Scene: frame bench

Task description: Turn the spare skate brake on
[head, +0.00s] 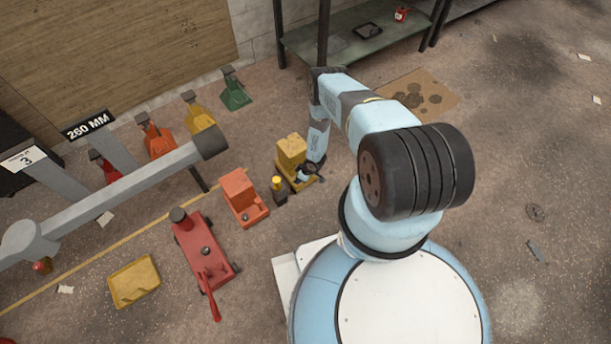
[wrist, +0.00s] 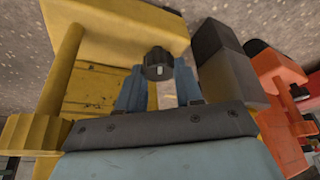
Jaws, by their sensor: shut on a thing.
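A yellow skate (head: 291,148) with a tall block stands on the floor beside my arm. It fills the left and top of the wrist view (wrist: 110,35). A round black brake knob (wrist: 157,62) with a short pale mark shows at the skate, between my blue fingers. My gripper (wrist: 158,80) is shut on the knob, and it also shows low at the skate's right side in the head view (head: 305,173). Which setting the mark points to cannot be told. The knob is too small to make out in the head view.
An orange skate (head: 240,195) stands left of the yellow one, with a small black bottle-like thing with a yellow top (head: 278,189) between them. A red trolley jack (head: 203,250) and a yellow tray (head: 134,281) lie further left. The floor at right is mostly clear.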

